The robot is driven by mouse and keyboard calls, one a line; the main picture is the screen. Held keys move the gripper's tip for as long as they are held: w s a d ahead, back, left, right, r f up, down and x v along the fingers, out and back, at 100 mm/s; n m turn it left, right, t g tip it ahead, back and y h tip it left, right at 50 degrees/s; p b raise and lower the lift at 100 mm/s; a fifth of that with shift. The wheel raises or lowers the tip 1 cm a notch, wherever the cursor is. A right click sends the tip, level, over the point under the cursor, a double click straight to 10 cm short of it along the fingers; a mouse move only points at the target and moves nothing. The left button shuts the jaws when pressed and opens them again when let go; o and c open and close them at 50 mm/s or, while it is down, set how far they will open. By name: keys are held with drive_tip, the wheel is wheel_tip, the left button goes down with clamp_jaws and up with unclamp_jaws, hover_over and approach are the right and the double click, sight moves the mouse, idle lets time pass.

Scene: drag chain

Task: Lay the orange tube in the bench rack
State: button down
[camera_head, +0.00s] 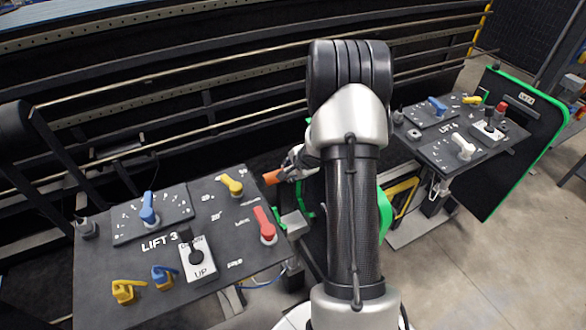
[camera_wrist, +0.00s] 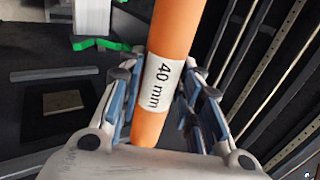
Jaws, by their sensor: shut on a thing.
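An orange tube (camera_wrist: 174,35) with a white "40 mm" label runs up from between my fingers in the wrist view and leaves the top of the picture. My gripper (camera_wrist: 160,105) is shut on the tube near its lower end, one finger on each side. In the head view a short orange end of the tube (camera_head: 272,177) shows left of my gripper (camera_head: 287,170), beside the right edge of the "LIFT 3" panel. My arm hides much of the middle there. I cannot make out the bench rack for certain in either view.
The "LIFT 3" panel (camera_head: 150,265) with coloured levers stands at the left. The "LIFT 4" panel (camera_head: 445,150) with a green-edged board (camera_head: 530,125) is at the right. Dark rails (camera_head: 200,105) run behind. Grey floor (camera_head: 480,270) at the lower right is open.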

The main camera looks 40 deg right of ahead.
drive_tip(key=shift+r+p, duration=4.25)
drive_tip(key=shift+p, duration=0.65)
drive_tip(key=shift+s+f, duration=0.1)
